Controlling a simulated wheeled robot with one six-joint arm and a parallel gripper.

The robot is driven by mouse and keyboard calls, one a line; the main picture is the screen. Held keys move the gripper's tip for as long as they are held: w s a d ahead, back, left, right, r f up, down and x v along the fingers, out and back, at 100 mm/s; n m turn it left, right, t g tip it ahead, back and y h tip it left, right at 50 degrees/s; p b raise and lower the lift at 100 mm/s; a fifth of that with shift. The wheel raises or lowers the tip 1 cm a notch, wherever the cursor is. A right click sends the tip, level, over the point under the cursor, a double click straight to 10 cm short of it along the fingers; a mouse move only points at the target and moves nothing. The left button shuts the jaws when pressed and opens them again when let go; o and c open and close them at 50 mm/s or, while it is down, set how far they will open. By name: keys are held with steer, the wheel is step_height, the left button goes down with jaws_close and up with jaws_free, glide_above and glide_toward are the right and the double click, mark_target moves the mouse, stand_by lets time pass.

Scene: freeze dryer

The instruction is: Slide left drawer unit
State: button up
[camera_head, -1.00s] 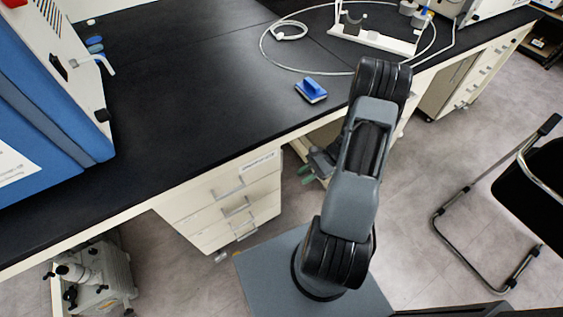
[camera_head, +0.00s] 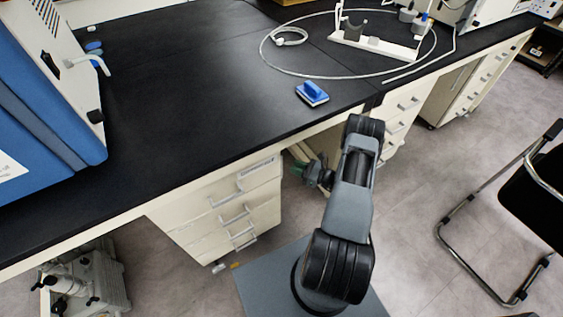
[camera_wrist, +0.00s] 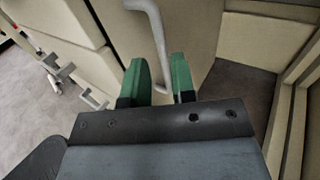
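The left drawer unit (camera_head: 205,215) is cream, with several drawers and grey handles, and stands under the black bench. My gripper (camera_head: 302,168) is at the right side of this unit, low under the bench edge. In the wrist view, my gripper (camera_wrist: 158,82) has two green fingers spread apart. A grey tubular handle (camera_wrist: 157,45) on a cream panel runs down between the fingertips. I cannot tell whether the fingers touch it. Drawer fronts with handles (camera_wrist: 65,70) show at the left of the wrist view. The unit's far side is hidden.
A blue-handled block (camera_head: 312,93) and a looped cable (camera_head: 283,73) lie on the bench. A second drawer unit (camera_head: 402,108) stands right of my arm. A pump-like machine (camera_head: 75,285) is on the floor at left. A black chair (camera_head: 530,190) stands at right, with open floor between.

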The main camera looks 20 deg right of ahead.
steer(key=x, duration=0.7)
jaws_close()
stand_by(0.4)
